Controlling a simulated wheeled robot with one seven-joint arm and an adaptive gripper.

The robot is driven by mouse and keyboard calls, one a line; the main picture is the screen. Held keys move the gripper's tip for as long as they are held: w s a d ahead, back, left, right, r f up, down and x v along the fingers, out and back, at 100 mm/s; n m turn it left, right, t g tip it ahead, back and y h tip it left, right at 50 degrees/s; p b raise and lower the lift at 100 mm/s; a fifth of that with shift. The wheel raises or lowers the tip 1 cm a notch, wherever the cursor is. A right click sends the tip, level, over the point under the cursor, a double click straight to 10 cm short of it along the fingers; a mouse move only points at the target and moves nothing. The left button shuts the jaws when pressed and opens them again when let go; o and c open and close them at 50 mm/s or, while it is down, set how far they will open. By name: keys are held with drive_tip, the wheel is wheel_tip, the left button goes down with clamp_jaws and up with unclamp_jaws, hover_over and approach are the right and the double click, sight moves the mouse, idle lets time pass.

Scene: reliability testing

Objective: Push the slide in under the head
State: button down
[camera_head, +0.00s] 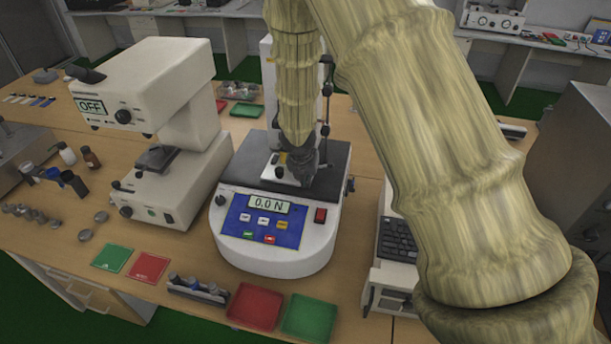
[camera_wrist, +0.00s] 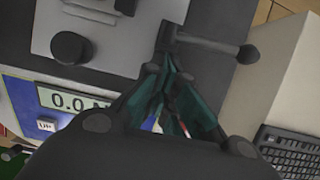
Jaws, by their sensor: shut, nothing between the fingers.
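The force tester (camera_head: 270,228) is a white bench unit with a blue panel reading 0.0 N and a dark top plate. A pale metal slide plate (camera_head: 271,172) with dark knobs sits on that top; it also shows in the wrist view (camera_wrist: 105,38), with a round black knob (camera_wrist: 71,47). A grey rod with a rounded end (camera_wrist: 215,46) lies just beyond my fingertips. My gripper (camera_head: 299,172) is low over the tester's top, beside the plate; in the wrist view its fingers (camera_wrist: 166,72) are shut and empty. Contact is unclear. My arm hides the tester's head.
A white instrument (camera_head: 190,125) reading OFF stands left. A keyboard unit (camera_head: 397,240) is close on the right. Red (camera_head: 255,307) and green (camera_head: 309,317) trays and a small rack (camera_head: 197,290) lie in front. Bottles and small parts are at far left.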

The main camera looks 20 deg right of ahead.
drive_tip(key=shift+s+a+f+b, duration=0.15)
drive_tip(key=shift+s+a+b, duration=0.2)
drive_tip(key=shift+a, duration=0.1)
drive_tip(key=s, duration=0.1)
drive_tip(key=s+a, duration=0.1)
drive_tip(key=s+r, duration=0.1)
drive_tip(key=shift+a+b, duration=0.25)
drive_tip(key=shift+b, duration=0.05)
drive_tip(key=v, duration=0.9)
drive_tip(key=shift+b, duration=0.35)
